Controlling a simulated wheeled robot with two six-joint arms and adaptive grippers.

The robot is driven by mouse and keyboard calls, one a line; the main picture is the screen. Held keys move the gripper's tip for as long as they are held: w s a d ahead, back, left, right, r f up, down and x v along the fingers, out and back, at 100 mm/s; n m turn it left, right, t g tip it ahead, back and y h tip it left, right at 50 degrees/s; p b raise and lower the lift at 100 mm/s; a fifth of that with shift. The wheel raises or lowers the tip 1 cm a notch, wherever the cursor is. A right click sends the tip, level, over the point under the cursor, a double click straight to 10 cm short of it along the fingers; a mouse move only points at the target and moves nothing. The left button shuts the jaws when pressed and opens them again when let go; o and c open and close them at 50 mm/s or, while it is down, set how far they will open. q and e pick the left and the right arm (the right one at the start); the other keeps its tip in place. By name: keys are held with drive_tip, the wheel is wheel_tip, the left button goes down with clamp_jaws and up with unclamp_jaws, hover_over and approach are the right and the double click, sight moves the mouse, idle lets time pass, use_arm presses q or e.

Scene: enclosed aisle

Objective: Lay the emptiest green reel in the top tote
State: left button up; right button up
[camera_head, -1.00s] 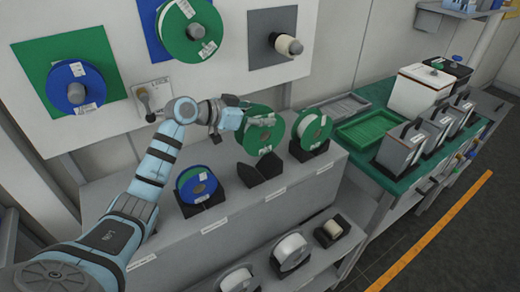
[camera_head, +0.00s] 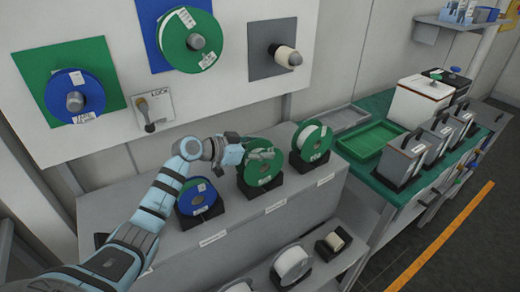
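My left gripper (camera_head: 246,153) reaches in from the left and is at the upper part of the middle green reel (camera_head: 263,174); it looks shut on it, though the fingertips are small. This reel sits low in its black stand on the grey shelf. Another green reel (camera_head: 312,145), with a white wound face, stands in a black stand to its right. A large green reel with white winding (camera_head: 182,35) hangs on the wall board. A green tote (camera_head: 372,139) lies on the green bench, with a grey tote (camera_head: 340,119) behind it. My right gripper is out of view.
A blue-and-green reel (camera_head: 197,196) stands left of the middle reel, close to my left arm. Grey bins (camera_head: 402,160) and a white box (camera_head: 418,101) stand right of the totes. The aisle floor at the right is clear.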

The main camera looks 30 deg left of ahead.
use_arm(q)
drive_tip(key=o, duration=0.3)
drive_tip(key=shift+r, duration=0.1)
drive_tip(key=shift+r+p, duration=0.45)
drive_tip(key=b+v, duration=0.1)
drive_tip(key=v, duration=1.1)
